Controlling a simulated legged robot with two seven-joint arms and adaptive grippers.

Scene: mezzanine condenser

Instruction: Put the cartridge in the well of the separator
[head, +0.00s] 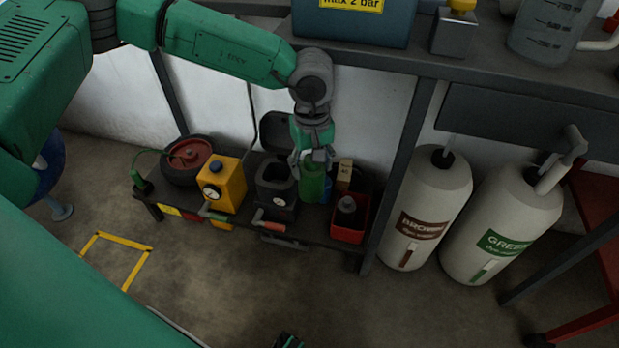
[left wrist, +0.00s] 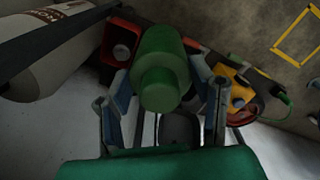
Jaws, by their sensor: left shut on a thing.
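The green cartridge (head: 312,182) is a cylinder with a narrower end, held between the fingers of my left gripper (head: 313,160). It also shows large in the left wrist view (left wrist: 162,65), between the two fingers. The separator (head: 276,190) is a dark box with a gauge on its front, on the low shelf, with its lid (head: 277,130) raised at the back. The cartridge is just right of the separator, not in its well (head: 275,172). In the left wrist view, the cartridge and a finger cover most of the separator. A small dark-and-green part at the bottom edge may be my right gripper.
A yellow can (head: 222,184) stands left of the separator, and a red bin (head: 350,218) stands right of the cartridge. A small tan box (head: 344,174) is behind. The bench top (head: 420,62) overhangs the shelf. Two white drums (head: 427,205) stand right of a bench leg.

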